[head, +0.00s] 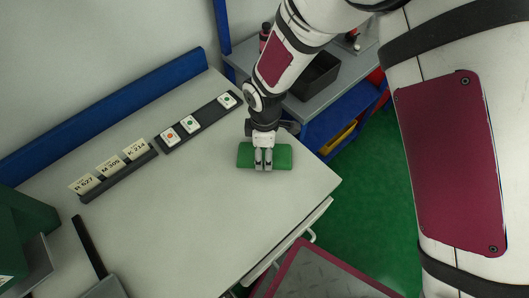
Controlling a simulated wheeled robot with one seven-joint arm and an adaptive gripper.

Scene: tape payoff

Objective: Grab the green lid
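The green lid (283,156) is a flat green rectangular piece at the right side of the light grey tabletop. My gripper (263,166) reaches down over the middle of the lid from behind, with its two fingers pointing down and covering part of it. The fingers are close together with a narrow gap between them. I cannot tell whether the fingertips touch the lid or hold any part of it. The lid's middle is hidden behind the fingers.
A dark strip with square buttons (198,122) and a holder with several labelled cards (111,168) lie at the back left. A dark green box (24,228) stands at the left edge. A shelf with a black bin (315,76) is behind right. The table's middle is clear.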

